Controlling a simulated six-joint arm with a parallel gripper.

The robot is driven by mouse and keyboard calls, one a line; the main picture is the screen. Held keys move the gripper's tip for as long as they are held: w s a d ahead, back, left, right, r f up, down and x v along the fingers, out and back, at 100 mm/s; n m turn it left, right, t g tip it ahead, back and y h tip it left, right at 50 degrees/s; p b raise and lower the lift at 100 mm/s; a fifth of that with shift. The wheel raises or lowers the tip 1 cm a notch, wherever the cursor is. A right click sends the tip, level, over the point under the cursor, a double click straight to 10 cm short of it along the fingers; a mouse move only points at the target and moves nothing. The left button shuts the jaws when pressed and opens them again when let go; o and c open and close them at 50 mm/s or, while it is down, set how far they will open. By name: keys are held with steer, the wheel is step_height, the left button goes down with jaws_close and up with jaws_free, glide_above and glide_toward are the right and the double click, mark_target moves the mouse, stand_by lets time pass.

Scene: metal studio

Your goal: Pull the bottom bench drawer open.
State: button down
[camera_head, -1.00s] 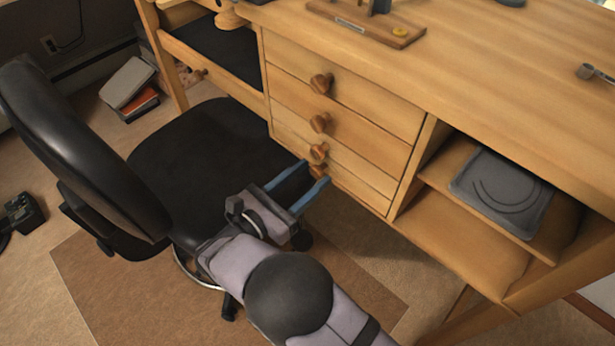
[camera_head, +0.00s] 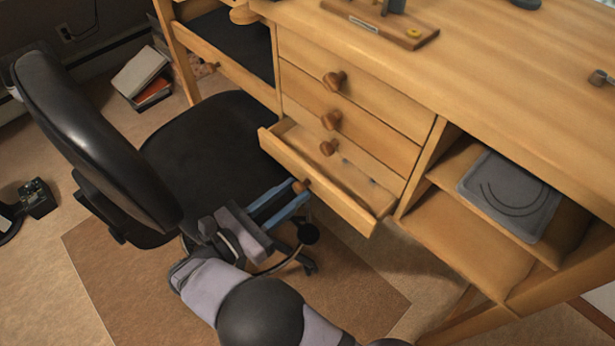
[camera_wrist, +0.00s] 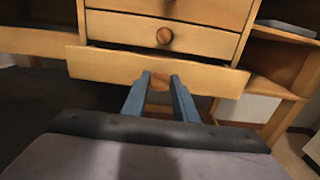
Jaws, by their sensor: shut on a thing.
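The wooden bench has a stack of drawers with round knobs. The bottom drawer (camera_head: 335,196) stands partly pulled out, and the inside of it shows from above in the head view. Its front also shows in the wrist view (camera_wrist: 210,78). My gripper (camera_head: 298,190) is shut on the bottom drawer's knob (camera_head: 302,186), with a blue finger on each side of it. In the wrist view the gripper (camera_wrist: 159,82) holds the knob (camera_wrist: 160,82) between its fingertips. The drawers above (camera_head: 350,117) are closed.
A black office chair (camera_head: 205,145) stands left of my gripper, close to the arm. An open shelf with a grey tray (camera_head: 508,193) is right of the drawers.

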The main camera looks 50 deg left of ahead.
steer(key=s+p, duration=0.2)
steer(key=s, duration=0.7)
steer(key=c, duration=1.4)
jaws_free()
steer(key=shift+c, duration=0.2)
